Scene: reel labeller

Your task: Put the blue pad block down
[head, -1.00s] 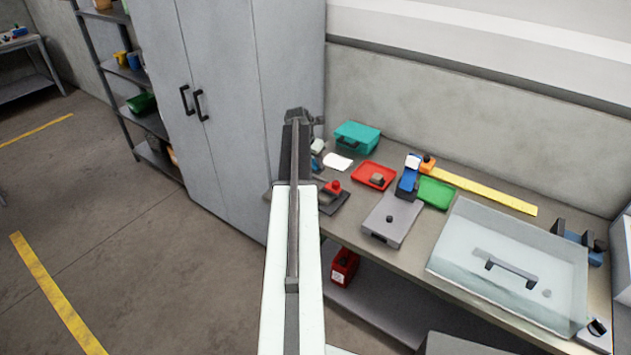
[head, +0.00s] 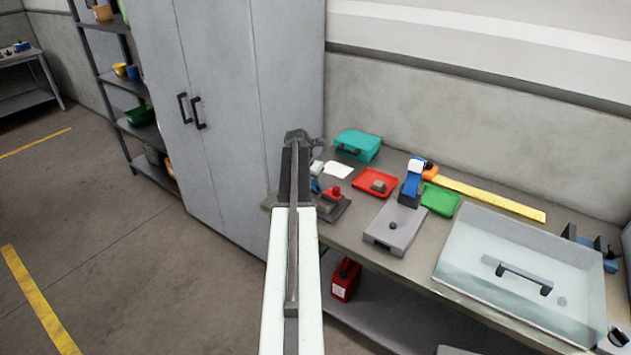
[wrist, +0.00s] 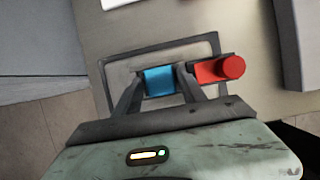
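The blue pad block (wrist: 160,81) sits between the two fingers of my gripper (wrist: 161,78) in the wrist view. The fingers meet its left and right sides, so my gripper looks shut on it. Behind the block is a grey plate with a dark raised rim (wrist: 205,43). I cannot tell whether the block touches the plate. A red part with a round knob (wrist: 231,67) is just right of the right finger. In the head view the red part (head: 333,193) shows on the workbench, with a bit of blue to its left; my arm hides most of the gripper.
On the bench (head: 345,224) are a teal case (head: 357,144), a white card (head: 338,170), a red tray (head: 366,191), a grey device with a blue-and-white upright (head: 398,222), a green tray (head: 440,200) and a clear-lidded box (head: 475,235). A grey cabinet (head: 230,110) stands left.

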